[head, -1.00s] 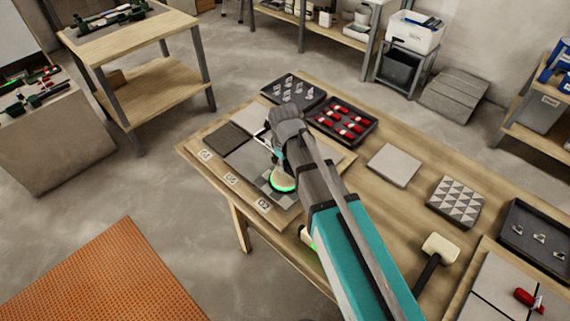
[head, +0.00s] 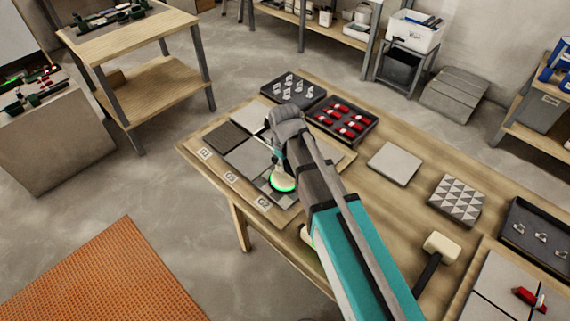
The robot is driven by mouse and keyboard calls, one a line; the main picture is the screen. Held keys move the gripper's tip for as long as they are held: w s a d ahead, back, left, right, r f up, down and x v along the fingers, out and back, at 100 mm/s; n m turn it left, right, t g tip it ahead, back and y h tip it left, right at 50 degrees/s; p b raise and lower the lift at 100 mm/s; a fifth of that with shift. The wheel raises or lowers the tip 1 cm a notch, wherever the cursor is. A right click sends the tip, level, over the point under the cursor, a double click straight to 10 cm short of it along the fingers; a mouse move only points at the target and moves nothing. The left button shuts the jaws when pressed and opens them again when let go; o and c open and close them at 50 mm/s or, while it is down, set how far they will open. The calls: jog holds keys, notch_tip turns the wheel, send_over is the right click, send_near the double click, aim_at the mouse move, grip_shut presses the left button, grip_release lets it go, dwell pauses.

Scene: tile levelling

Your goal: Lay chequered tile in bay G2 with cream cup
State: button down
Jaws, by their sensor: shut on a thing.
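The chequered tile (head: 268,189) shows partly in the front bay of the tiling board, beside a label (head: 263,203) that appears to read G2. My gripper (head: 283,164) is over this bay, shut on the cream cup (head: 284,181), which has a glowing green rim. The cup is over the tile; I cannot tell whether the tile rests fully flat. My arm hides the tile's right side and much of the bay.
A dark grey tile (head: 227,137) and a plain grey tile (head: 247,157) lie in the board. A tray of red pieces (head: 373,125), a tray of small clips (head: 266,92), a loose pale tile (head: 394,164), a triangle-patterned tile (head: 456,200) and a mallet (head: 441,246) are on the table.

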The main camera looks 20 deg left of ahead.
dwell(0.4)
jog(key=shift+c, duration=2)
grip_release()
notch_tip(320, 180, up, 10)
jog(key=p, duration=1)
jog(key=shift+r, duration=0.25)
jog(key=w+d, duration=0.1)
jog(key=d, duration=0.1)
jog(key=w+d, duration=0.1)
jog(key=shift+w+d+f, duration=0.3)
jog(key=shift+w+d, duration=0.05)
jog(key=shift+d, duration=0.05)
jog(key=shift+d, duration=0.1)
